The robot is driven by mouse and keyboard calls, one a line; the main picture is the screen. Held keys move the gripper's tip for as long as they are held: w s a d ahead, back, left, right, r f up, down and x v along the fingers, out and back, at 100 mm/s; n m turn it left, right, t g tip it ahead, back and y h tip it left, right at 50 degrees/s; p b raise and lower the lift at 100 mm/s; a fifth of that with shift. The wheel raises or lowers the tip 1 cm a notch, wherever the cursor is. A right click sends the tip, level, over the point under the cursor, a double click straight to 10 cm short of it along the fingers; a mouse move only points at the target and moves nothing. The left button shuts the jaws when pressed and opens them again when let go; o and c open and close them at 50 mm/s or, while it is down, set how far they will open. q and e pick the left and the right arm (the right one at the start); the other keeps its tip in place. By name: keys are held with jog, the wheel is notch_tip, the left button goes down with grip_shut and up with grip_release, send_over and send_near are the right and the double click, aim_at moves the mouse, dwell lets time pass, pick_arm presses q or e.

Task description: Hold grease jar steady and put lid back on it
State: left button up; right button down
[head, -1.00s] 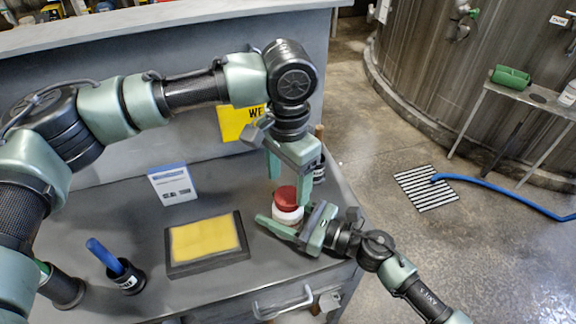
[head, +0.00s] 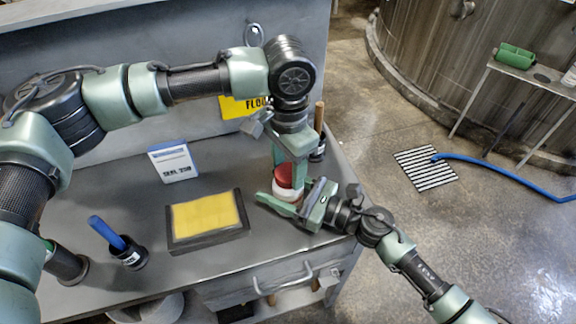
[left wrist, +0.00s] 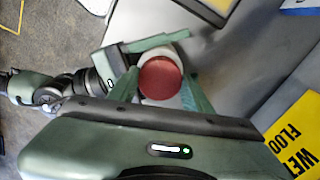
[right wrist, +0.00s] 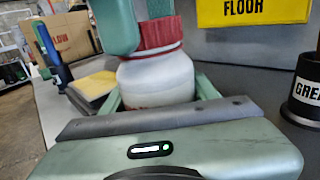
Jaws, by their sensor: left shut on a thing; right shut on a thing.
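The grease jar (right wrist: 155,80) is white and stands upright near the right end of the bench; it also shows in the head view (head: 286,194). Its red ribbed lid (right wrist: 158,33) sits on the jar's top, also visible in the left wrist view (left wrist: 160,78). My left gripper (head: 288,172) comes down from above and is shut on the lid, one finger on each side. My right gripper (head: 281,202) comes in low from the right and is shut around the jar body. Whether the lid is fully seated or threaded cannot be told.
A yellow pad in a black tray (head: 208,221), a white-and-blue card (head: 172,161) and a black holder with a blue handle (head: 124,255) stand to the left. A dark cup with a wooden handle (right wrist: 304,90) is close beside the jar. A yellow sign (head: 243,106) is behind.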

pick_arm(q)
jog(key=shift+m, duration=0.5)
jog(key=o, duration=1.6)
jog(key=shift+r, duration=0.1)
notch_tip(320, 180, up, 12)
jog(key=shift+f, duration=0.1)
pick_arm(e)
jog(key=shift+c, duration=1.6)
grip_release()
